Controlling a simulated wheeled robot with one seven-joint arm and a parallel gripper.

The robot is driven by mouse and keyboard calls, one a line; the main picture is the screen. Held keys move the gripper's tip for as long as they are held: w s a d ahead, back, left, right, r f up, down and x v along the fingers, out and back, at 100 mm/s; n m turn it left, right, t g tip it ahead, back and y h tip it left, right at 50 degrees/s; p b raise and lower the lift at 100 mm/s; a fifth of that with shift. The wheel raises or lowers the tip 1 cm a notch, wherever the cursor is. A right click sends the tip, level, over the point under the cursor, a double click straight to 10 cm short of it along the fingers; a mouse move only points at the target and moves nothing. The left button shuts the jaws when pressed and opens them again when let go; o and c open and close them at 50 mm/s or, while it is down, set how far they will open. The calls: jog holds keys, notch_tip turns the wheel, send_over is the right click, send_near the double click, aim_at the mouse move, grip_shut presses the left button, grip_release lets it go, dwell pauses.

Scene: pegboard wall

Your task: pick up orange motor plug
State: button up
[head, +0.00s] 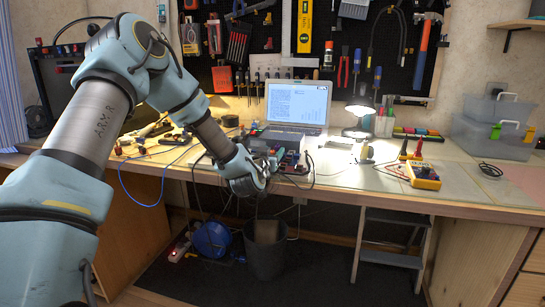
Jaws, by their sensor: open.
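My gripper (262,184) is at the front edge of the workbench (345,188), a little left of the middle of the picture. It is open, but its fingers are small and dark here, and I see nothing held between them. Beside it on the bench is a cluster of small electronics (291,160) with red and blue parts and dark cables. I cannot pick out an orange motor plug with certainty; it may be hidden by my gripper or too small to tell.
A laptop (297,104) stands behind the electronics. A yellow multimeter (423,176) with leads lies to the right. Blue and black cables hang over the front edge. A bin (266,262) stands below my gripper, and a step stool (391,258) stands right of it. Tools hang on the pegboard (345,35).

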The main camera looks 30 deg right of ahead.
grip_shut()
dwell(0.4)
